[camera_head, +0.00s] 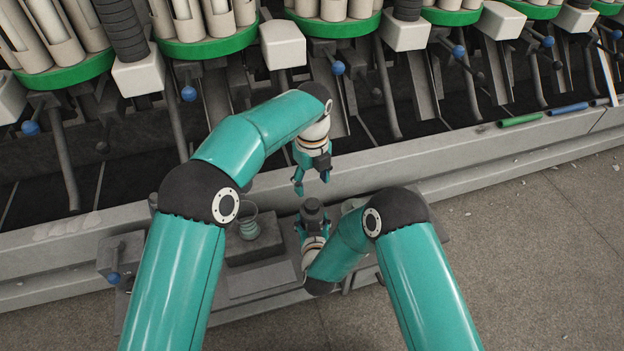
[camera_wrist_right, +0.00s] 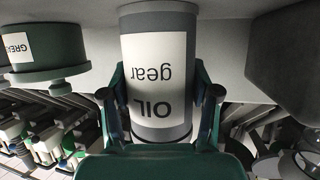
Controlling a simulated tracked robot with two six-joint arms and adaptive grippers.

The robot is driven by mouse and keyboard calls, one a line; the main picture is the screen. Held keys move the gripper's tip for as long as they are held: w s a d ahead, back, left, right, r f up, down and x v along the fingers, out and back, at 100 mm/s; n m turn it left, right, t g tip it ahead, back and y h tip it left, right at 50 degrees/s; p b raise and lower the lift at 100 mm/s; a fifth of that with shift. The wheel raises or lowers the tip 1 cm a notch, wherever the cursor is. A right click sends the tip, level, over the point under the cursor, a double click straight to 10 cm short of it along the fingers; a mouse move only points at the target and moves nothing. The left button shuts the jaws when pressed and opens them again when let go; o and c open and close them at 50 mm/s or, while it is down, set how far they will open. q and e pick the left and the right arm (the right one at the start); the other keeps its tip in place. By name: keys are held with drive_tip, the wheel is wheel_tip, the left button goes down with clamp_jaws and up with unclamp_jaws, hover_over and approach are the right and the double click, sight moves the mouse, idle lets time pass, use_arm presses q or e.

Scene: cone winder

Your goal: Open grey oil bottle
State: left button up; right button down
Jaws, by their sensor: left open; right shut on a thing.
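The grey oil bottle (camera_wrist_right: 160,50) fills the middle of the right wrist view. Its white label reads "OIL gear" and appears upside down there. My right gripper (camera_wrist_right: 161,95) is shut around it, one finger on each side. In the head view only the bottle's dark top (camera_head: 313,206) shows clearly, above my right gripper. My left gripper (camera_head: 312,182) is open and empty, fingers pointing down, a little above and apart from the bottle's top. The bottle's lower part is hidden by my right gripper in the head view.
A green tin labelled grease (camera_wrist_right: 45,50) stands to the left in the right wrist view. A small greenish spring-like cup (camera_head: 248,226) sits on a grey block left of the grippers. The winder's grey ledge (camera_head: 420,165) runs behind.

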sight(312, 203)
use_arm(q)
drive_tip(key=m, duration=0.5)
drive_tip(key=shift+m, duration=0.3)
drive_tip(key=shift+f+m, duration=0.1)
drive_tip(key=shift+m, duration=1)
drive_tip(key=shift+f, duration=3.9)
